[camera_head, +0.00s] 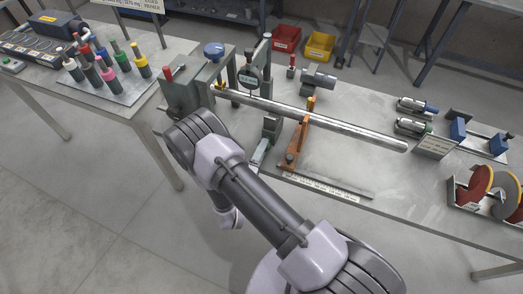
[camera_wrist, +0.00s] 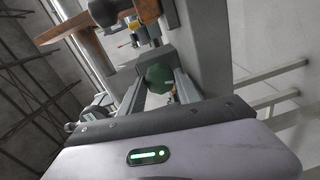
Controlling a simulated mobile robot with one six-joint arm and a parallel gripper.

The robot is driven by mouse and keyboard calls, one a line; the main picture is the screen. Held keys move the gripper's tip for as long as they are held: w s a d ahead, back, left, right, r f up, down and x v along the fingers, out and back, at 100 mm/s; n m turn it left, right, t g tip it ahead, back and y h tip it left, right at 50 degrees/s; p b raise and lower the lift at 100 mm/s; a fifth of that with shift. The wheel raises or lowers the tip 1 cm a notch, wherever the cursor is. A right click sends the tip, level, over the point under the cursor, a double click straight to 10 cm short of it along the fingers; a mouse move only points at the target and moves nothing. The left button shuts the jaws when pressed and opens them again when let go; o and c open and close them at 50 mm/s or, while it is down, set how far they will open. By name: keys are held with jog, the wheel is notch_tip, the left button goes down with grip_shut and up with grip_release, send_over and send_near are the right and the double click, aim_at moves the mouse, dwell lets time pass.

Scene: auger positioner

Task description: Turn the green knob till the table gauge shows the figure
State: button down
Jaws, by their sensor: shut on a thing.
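The green knob (camera_wrist: 158,77) is in the middle of the wrist view, at the end of a grey metal part. My gripper (camera_wrist: 158,88) has one finger on each side of the knob and is shut on it. In the head view my own arm crosses the front of the table, and I cannot make out the fingertips or the knob there.
An orange-brown bracket (camera_head: 299,135) stands under the bar. A grey block with a red-topped lever (camera_head: 177,92) is left of it. Coloured-handled tools (camera_head: 105,68) stand on the left table. Red (camera_head: 286,38) and yellow (camera_head: 319,46) bins are behind.

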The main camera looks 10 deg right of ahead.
jog(key=m+b, duration=0.1)
jog(key=m, duration=0.5)
jog(key=shift+f+m+t+b, duration=0.1)
jog(key=shift+m+t+b, duration=0.2)
jog(key=shift+m, duration=0.1)
jog(key=m+b, duration=0.1)
jog(key=m, duration=0.3)
jog(key=shift+s+d, duration=0.1)
jog(key=shift+m+b, duration=0.6)
jog(key=shift+m, duration=1)
jog(key=c, duration=0.9)
grip_release()
jog(key=shift+o, duration=0.2)
